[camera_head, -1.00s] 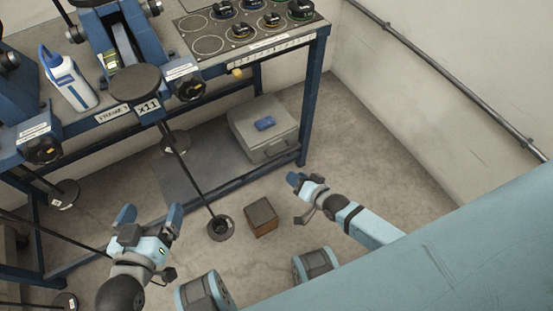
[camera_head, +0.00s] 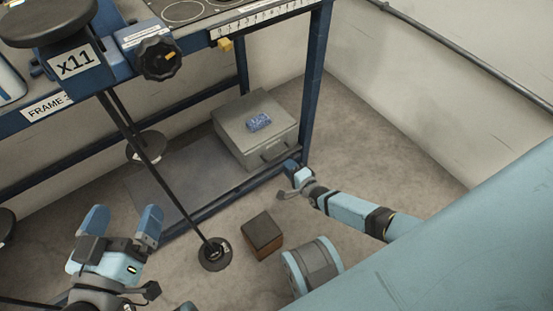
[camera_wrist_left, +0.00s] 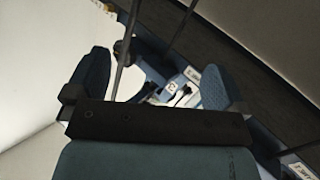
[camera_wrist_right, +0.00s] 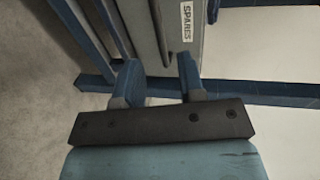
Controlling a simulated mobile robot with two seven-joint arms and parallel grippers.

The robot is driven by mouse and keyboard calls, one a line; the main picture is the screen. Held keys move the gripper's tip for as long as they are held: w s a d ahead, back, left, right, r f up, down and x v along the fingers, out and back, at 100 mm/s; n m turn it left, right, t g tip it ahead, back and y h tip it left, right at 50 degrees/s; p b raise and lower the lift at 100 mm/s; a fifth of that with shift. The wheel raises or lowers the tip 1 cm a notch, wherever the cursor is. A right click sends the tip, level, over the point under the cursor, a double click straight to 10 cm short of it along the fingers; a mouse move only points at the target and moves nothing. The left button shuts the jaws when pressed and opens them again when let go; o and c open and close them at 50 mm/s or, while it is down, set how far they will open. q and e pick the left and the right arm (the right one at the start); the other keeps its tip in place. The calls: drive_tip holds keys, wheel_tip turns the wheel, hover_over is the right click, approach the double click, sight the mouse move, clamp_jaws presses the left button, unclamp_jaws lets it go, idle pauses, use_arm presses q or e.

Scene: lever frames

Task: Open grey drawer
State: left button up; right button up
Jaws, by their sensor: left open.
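The grey drawer (camera_head: 240,140) is a box-like unit with a front handle (camera_head: 274,150), standing on the low shelf under the bench. It looks shut. In the right wrist view its grey face (camera_wrist_right: 178,45) carries a "SPARES" label. My right gripper (camera_head: 292,168) is just in front of and right of the handle.
A blue patterned packet (camera_head: 259,122) lies on the drawer unit. A bench leg (camera_head: 311,95) stands right beside it. A rod with a round weight (camera_head: 215,253) hangs in front. A brown block (camera_head: 262,235) is on the floor. The floor to the right is clear.

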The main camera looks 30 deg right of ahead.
sight(277, 156)
use_arm(q)
drive_tip(key=shift+w+a+f+m+b, duration=0.25)
drive_tip(key=shift+w+m+b, duration=0.2)
drive_tip(key=shift+b, duration=0.3)
drive_tip(key=shift+w+a+f+m+b, duration=0.2)
drive_tip(key=shift+w+m+b, duration=0.2)
drive_tip(key=shift+b, duration=0.3)
use_arm(e)
drive_tip(key=shift+x, duration=4.1)
use_arm(q)
drive_tip(key=shift+s, duration=0.1)
use_arm(e)
drive_tip(key=shift+c, duration=0.2)
clamp_jaws()
